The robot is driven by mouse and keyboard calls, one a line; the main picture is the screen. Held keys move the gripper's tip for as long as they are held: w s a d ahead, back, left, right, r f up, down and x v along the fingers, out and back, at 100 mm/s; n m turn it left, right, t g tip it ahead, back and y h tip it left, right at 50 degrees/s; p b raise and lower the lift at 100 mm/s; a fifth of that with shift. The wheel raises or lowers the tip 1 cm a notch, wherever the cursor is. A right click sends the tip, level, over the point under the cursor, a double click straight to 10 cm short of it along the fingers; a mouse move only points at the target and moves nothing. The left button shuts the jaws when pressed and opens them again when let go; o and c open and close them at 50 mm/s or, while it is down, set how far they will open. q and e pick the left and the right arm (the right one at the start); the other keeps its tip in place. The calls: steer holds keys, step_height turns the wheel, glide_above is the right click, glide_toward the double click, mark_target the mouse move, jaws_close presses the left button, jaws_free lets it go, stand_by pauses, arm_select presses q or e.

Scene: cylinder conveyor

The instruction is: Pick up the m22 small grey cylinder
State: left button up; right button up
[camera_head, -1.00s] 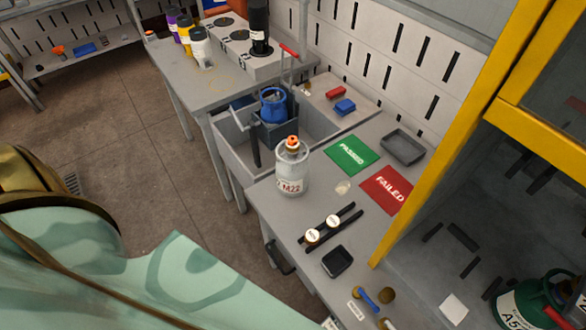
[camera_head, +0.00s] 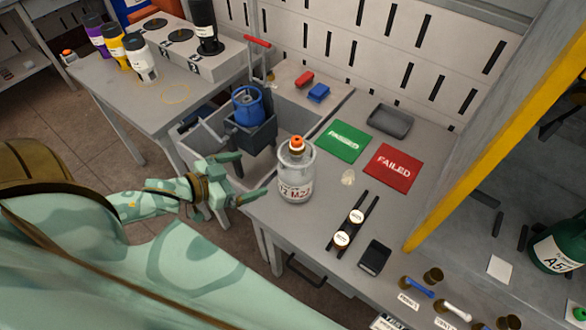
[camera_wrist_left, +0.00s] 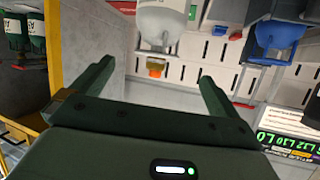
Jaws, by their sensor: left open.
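The m22 small grey cylinder (camera_head: 296,178) stands upright on the grey bench, with an orange valve on top and a label with red M22 lettering. My left gripper (camera_head: 252,177) is open and empty, just left of the cylinder and apart from it, with its fingers pointing toward it. In the left wrist view the scene appears upside down. There the cylinder (camera_wrist_left: 163,22) shows at the top, cut by the frame edge, beyond the open left gripper (camera_wrist_left: 156,70). My right gripper is not in view.
A yellow frame (camera_head: 490,150) stands at the right.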

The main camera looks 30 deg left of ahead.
mark_target(295, 162)
arm_select(q)
steer(key=b+x, duration=0.1)
steer(key=x, duration=0.4)
steer(key=b+x, duration=0.2)
steer(key=x, duration=0.4)
steer(key=b+x, duration=0.1)
steer(key=x, duration=0.4)
steer(key=shift+d+f, duration=0.2)
steer(key=shift+d, duration=0.1)
steer(key=shift+s, duration=0.1)
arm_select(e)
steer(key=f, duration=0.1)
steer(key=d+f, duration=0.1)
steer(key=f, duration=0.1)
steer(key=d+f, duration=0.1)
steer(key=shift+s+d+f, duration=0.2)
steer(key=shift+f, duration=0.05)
arm_select(q)
steer(key=c, duration=1.4)
steer(key=shift+o, duration=0.2)
steer(key=shift+r, duration=0.15)
